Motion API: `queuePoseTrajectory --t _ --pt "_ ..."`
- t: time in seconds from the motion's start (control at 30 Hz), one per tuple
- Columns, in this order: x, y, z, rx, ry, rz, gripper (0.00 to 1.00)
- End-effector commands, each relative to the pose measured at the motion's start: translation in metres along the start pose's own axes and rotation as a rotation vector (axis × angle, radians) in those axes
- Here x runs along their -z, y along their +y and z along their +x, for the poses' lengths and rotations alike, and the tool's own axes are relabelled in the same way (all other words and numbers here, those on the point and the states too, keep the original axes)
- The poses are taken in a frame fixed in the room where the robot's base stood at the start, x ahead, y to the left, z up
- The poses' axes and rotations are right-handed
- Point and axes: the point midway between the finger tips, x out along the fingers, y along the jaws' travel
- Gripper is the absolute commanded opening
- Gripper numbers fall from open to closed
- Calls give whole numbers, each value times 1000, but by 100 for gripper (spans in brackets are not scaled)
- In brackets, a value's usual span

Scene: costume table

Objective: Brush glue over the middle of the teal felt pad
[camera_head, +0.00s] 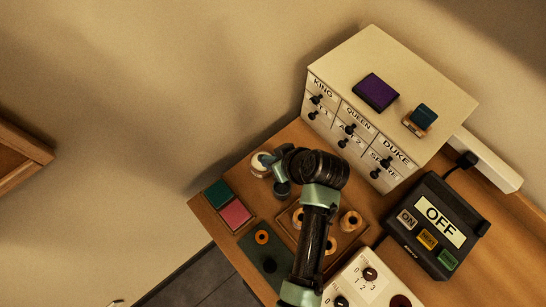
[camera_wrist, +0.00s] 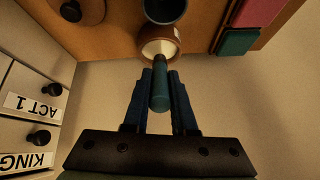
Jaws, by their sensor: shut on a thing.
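The teal felt pad (camera_head: 217,194) lies flat at the table's left corner, beside a pink pad (camera_head: 236,214). It also shows in the wrist view (camera_wrist: 238,42), right of the pot. My gripper (camera_wrist: 160,78) is shut on a brush with a teal handle (camera_wrist: 160,98), which points away from the wrist. The brush's far end meets the pale mouth of a small round pot (camera_wrist: 160,42); whether the bristles are inside is unclear. In the head view the pot (camera_head: 258,167) stands right of the teal pad, and my gripper (camera_head: 272,163) partly covers it.
A white drawer cabinet (camera_head: 390,75) stands behind, with a purple pad (camera_head: 376,92) on top. A wooden tray (camera_head: 342,243) with spools and a dark green mat (camera_head: 250,247) lie nearer. A black switch box (camera_head: 425,255) reading OFF stands at right.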

Motion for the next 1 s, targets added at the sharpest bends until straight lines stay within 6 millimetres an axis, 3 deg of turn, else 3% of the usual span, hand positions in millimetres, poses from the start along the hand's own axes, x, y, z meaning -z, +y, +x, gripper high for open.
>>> queuePoseTrajectory --t 1.0 --pt "-6 1 9 0 0 0 0"
